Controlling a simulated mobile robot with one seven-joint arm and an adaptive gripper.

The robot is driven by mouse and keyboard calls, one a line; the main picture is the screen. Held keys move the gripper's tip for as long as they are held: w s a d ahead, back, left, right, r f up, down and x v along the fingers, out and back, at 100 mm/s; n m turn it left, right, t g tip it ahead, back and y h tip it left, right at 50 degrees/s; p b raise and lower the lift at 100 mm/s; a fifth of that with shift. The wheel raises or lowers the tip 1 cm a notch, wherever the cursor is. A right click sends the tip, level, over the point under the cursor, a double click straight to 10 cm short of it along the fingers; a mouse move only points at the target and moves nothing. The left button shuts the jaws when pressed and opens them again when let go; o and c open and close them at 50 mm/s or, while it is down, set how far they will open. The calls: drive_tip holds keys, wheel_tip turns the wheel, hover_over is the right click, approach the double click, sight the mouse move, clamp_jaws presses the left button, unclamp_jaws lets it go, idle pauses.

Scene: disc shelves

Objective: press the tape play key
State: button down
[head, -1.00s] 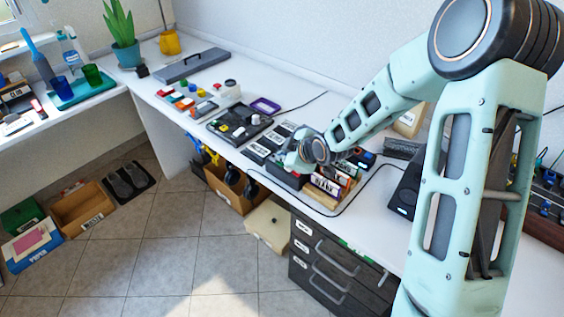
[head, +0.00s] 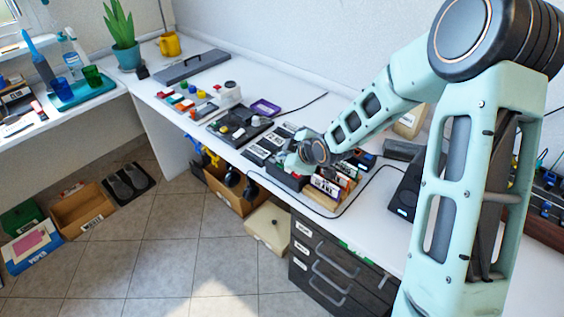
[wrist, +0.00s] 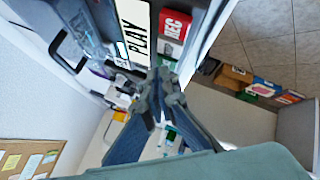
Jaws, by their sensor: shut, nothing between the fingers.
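The play key (wrist: 136,32) is a white key lettered PLAY in black, at the top of the wrist view. A red REC key (wrist: 174,27) is beside it on the right. Both sit on the dark tape deck (wrist: 198,12). My gripper (wrist: 160,80) is shut and empty, with its fingertips close to the lower end of the two keys; I cannot tell if they touch. In the head view my gripper (head: 294,163) is over the dark deck on the bench, and my wrist hides much of the keys.
A rack of upright cases (head: 328,184) stands right of the deck. A black speaker-like box (head: 405,190) is further right. A control box with a yellow knob (head: 238,125) is to the left. A cable (head: 350,205) crosses the bench near its front edge.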

drive_tip(key=shift+r, duration=0.5)
wheel_tip(320, 180, up, 5)
drive_tip(key=p, duration=0.4)
idle(0.8)
